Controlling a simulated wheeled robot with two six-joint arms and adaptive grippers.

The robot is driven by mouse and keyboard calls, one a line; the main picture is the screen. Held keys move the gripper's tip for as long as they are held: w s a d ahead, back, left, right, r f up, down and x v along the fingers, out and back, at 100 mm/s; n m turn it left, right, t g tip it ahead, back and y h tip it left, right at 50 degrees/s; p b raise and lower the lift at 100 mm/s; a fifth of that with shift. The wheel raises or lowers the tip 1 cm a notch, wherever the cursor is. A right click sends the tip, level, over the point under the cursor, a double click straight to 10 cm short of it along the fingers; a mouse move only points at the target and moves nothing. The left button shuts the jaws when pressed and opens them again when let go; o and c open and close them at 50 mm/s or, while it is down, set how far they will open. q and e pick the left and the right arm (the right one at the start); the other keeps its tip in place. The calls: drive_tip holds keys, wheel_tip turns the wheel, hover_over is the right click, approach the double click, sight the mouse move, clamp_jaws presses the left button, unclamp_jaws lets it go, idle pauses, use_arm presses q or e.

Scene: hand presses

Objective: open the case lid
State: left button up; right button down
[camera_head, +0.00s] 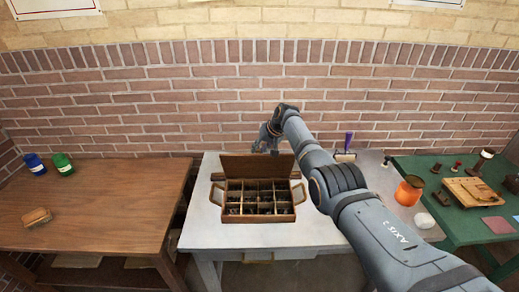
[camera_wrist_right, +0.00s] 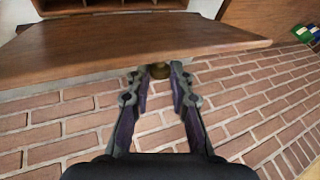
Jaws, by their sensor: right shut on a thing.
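The wooden case (camera_head: 258,219) sits on the white-topped table, with its divided compartments in plain sight. Its lid (camera_head: 238,166) is raised and stands roughly upright at the back of the case. In the right wrist view the lid's flat brown panel (camera_wrist_right: 125,45) spans the top of the picture. A small brass knob (camera_wrist_right: 160,71) sits at the lid's edge. My right gripper (camera_wrist_right: 158,76) is shut on this knob. In the head view my right gripper (camera_head: 266,142) is behind the top of the lid, partly hidden by it. My left gripper is not in view.
A brown table (camera_head: 90,205) at left holds blue (camera_head: 35,163) and green (camera_head: 63,164) containers and a wooden block (camera_head: 37,216). An orange jar (camera_head: 409,191) and a purple-handled tool (camera_head: 347,146) stand right of the case. A brick wall (camera_head: 150,100) rises behind.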

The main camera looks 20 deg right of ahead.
drive_tip(key=shift+r, duration=0.15)
drive_tip(key=c, duration=1.4)
unclamp_jaws()
drive_tip(key=shift+c, duration=0.2)
drive_tip(key=shift+o, duration=1.1)
drive_tip(key=shift+s+a, duration=0.1)
drive_tip(key=shift+r, duration=0.15)
drive_tip(key=v, duration=1.1)
drive_tip(key=shift+s+r, duration=0.25)
drive_tip(key=shift+r, duration=0.05)
